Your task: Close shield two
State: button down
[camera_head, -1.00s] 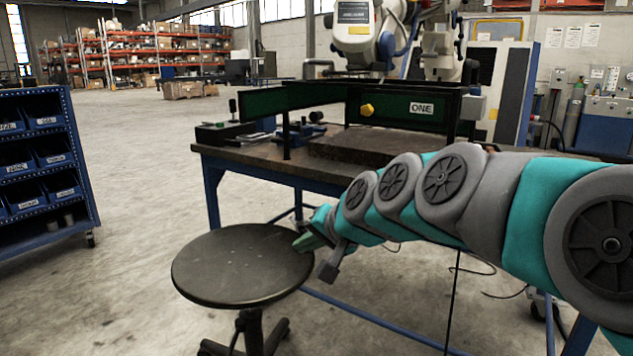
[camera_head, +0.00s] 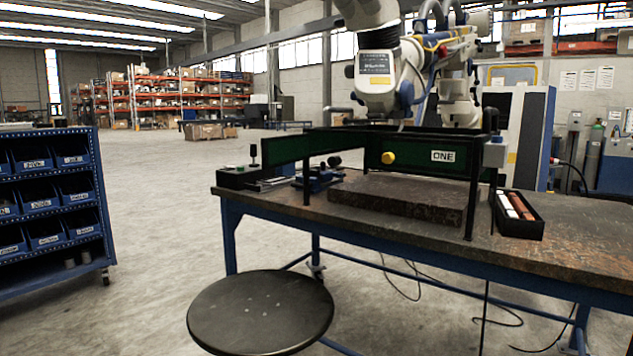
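A second green panel (camera_head: 283,150) sticks out to the left at an angle from the frame. I see no label "TWO", so I cannot tell for certain which panel is shield two. My gripper and arm are not in view.
A round black stool (camera_head: 260,311) stands before the bench. A thick dark slab (camera_head: 398,198) and a black tray (camera_head: 519,228) lie on the bench. A blue bin rack (camera_head: 50,215) stands left, with open floor between.

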aim_at(277, 152)
jog(key=i+j+z, duration=0.2)
jog(key=j+z, duration=0.15)
jog(key=j, duration=0.95)
jog(key=j+z, duration=0.35)
jog(key=j, duration=0.95)
jog(key=j+z, duration=0.35)
jog(key=j, duration=1)
jog(key=k, duration=0.05)
